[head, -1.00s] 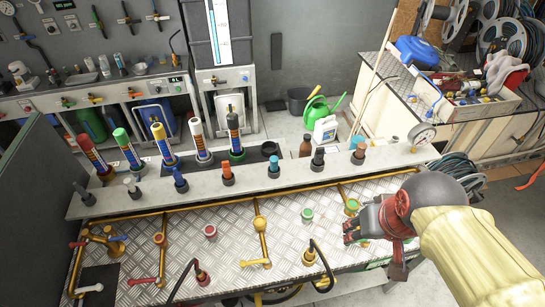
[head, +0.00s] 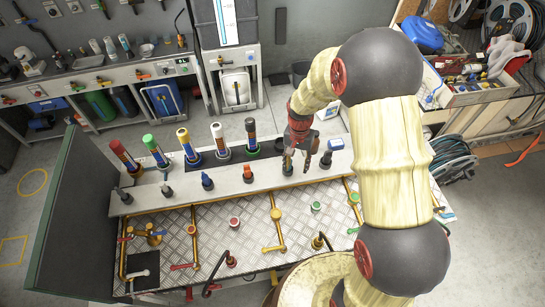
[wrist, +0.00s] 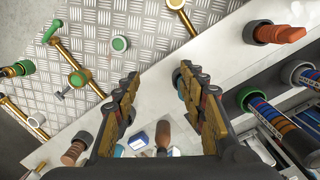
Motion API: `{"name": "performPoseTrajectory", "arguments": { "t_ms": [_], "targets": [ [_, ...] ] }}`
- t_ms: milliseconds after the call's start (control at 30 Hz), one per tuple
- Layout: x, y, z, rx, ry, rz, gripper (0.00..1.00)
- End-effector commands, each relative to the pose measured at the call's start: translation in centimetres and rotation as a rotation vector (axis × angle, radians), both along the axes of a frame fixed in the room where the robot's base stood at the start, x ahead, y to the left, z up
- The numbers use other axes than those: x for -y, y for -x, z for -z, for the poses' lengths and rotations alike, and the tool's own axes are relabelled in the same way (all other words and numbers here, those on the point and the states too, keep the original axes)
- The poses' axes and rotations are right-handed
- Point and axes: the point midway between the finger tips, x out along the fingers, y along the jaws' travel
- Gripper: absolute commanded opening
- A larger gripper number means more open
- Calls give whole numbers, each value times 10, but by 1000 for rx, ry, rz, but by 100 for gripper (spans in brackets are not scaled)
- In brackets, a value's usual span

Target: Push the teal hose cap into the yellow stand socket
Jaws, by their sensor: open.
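A small teal piece (wrist: 181,86) shows beside the right finger in the wrist view, mostly covered; it looks like the teal hose cap on the shelf. In the head view my gripper hides most of that spot. My gripper (head: 306,164) is open over the shelf, fingers down; in the wrist view its fingers (wrist: 157,78) stand well apart with nothing held between them. The yellow stand socket appears to be the yellow-topped stand (head: 275,214) on the diamond plate, left of and nearer than my gripper. Its pipe shows at the wrist view's top edge (wrist: 175,4).
An orange plug (head: 248,173) and a blue plug (head: 207,183) stand left of my gripper. A bluish cap (head: 336,143) stands to its right. A brown bottle (wrist: 163,135) is below the fingers in the wrist view. Green (head: 316,206) and red (head: 234,222) rings sit on the plate.

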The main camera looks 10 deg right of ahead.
Motion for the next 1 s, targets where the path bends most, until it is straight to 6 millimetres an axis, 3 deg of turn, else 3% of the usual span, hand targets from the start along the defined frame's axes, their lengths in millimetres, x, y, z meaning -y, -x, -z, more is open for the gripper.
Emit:
{"name": "performPoseTrajectory", "arguments": {
  "t_ms": [33, 133, 367, 1000],
  "targets": [
    [0, -18, 0, 37, 5, 51, 42],
    [0, -38, -7, 86, 9, 140, 42],
    [0, -40, -1, 97, 12, 229, 42],
    [-4, -41, 68, 98, 12, 228, 42]
  ]
}}
